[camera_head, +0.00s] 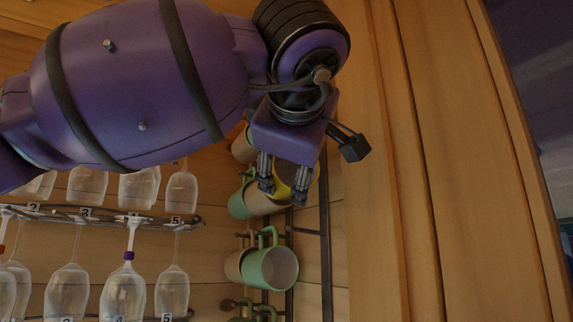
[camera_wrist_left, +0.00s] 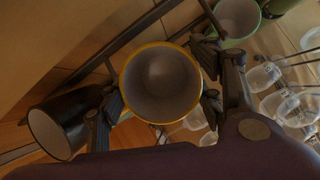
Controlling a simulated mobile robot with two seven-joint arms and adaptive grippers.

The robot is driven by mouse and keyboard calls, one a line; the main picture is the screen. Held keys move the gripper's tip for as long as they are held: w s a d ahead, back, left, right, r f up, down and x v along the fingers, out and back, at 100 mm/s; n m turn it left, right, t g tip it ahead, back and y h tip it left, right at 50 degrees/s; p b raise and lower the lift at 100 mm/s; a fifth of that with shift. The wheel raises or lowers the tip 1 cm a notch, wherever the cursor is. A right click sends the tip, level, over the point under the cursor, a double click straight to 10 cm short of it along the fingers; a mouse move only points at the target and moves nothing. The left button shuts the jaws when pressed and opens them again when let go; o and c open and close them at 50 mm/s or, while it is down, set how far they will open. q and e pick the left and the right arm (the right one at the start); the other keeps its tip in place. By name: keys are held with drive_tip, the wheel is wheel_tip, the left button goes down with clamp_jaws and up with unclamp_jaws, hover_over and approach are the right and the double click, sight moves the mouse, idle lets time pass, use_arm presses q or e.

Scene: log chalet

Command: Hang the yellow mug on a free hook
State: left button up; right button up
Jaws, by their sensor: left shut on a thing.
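The yellow mug (camera_head: 285,173) is in my left gripper (camera_head: 283,195), whose fingers are shut on it. The gripper hangs from the purple arm at top centre in the head view and partly hides the mug. In the left wrist view the yellow mug (camera_wrist_left: 160,82) shows its yellow rim and pale inside, between the two fingers (camera_wrist_left: 160,102). Its handle is not clear in either view. The dark metal mug rack (camera_head: 326,240) stands behind and below the gripper. A bar (camera_head: 307,232) below the yellow mug looks bare. My right gripper is not in view.
Green and tan mugs hang left of and below the gripper, including a green mug (camera_head: 272,268). A dark mug-like cylinder (camera_wrist_left: 58,130) lies left of the held mug in the wrist view. Wine glasses (camera_head: 122,285) hang on racks at left. A wooden panel (camera_head: 440,170) borders the right.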

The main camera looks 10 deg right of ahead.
use_arm(q)
drive_tip(key=shift+w+d, duration=0.2)
drive_tip(key=shift+d, duration=0.4)
drive_tip(key=shift+w+d, duration=0.15)
drive_tip(key=shift+d, duration=0.45)
drive_tip(key=shift+w+d+f, duration=0.1)
drive_tip(key=shift+f, duration=0.2)
drive_tip(key=o, duration=1.5)
drive_tip(key=shift+f, duration=0.1)
drive_tip(key=shift+v, duration=3.5)
drive_tip(key=shift+w, duration=0.15)
idle(0.4)
drive_tip(key=shift+w+d+f, duration=0.15)
drive_tip(key=shift+w+d, duration=0.1)
drive_tip(key=shift+w, duration=0.45)
